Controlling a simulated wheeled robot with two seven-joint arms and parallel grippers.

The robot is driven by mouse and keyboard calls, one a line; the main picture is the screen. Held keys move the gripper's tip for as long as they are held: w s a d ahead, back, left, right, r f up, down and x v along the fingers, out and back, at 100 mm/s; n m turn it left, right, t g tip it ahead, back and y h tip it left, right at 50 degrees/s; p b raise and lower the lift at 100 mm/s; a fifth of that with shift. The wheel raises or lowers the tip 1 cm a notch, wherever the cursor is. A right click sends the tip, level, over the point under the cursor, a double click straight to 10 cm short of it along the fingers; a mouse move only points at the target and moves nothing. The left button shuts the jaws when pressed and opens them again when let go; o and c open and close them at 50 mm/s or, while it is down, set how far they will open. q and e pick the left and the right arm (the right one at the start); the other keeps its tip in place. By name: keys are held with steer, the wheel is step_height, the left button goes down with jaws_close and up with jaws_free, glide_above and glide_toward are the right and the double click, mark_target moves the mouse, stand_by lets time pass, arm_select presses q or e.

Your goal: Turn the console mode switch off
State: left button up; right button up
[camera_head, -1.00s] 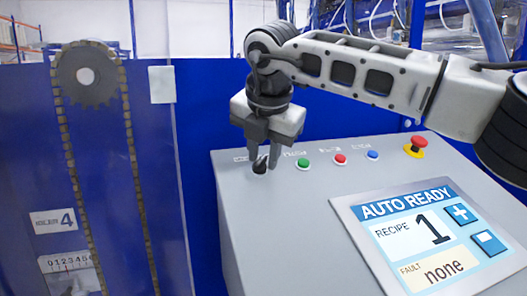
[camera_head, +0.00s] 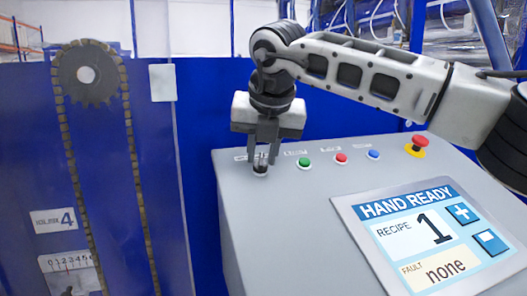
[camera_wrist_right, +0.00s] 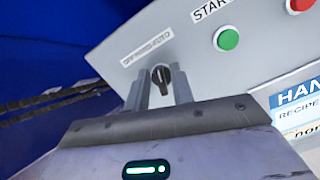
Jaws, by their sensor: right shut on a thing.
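The black mode switch (camera_head: 261,168) sits at the left end of the button row on the grey console (camera_head: 285,215). My right gripper (camera_head: 262,163) points down at it, with its fingers around the knob and shut on it. In the right wrist view the switch (camera_wrist_right: 161,76) shows between the two fingers, below a small label whose text is hard to read. The console screen (camera_head: 435,235) reads "HAND READY", recipe 1, fault none. My left gripper is not in view.
Green (camera_head: 304,162), red (camera_head: 341,158) and blue (camera_head: 374,154) buttons run to the right of the switch. A red emergency stop (camera_head: 416,146) on a yellow base stands at the far right. A chain on a sprocket (camera_head: 88,74) hangs at the left.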

steer(key=n+p, duration=0.1)
steer(key=n, duration=0.4)
steer(key=shift+a+n+y, duration=0.15)
steer(key=shift+n+y, duration=0.15)
steer(key=n+p, duration=0.1)
steer(key=n, duration=0.1)
steer(key=shift+s+a+r+n, duration=0.1)
steer(key=shift+n, duration=0.3)
steer(key=shift+n+p, duration=0.5)
steer(key=shift+n, duration=0.7)
steer(key=shift+s+n+g+y+p, duration=0.1)
steer(key=shift+n+g+y+p, duration=0.2)
steer(key=shift+n, duration=0.5)
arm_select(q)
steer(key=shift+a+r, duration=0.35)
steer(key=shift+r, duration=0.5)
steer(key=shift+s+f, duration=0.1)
arm_select(e)
steer(key=shift+n, duration=0.4)
steer(key=o, duration=0.7)
steer(key=shift+c, duration=0.2)
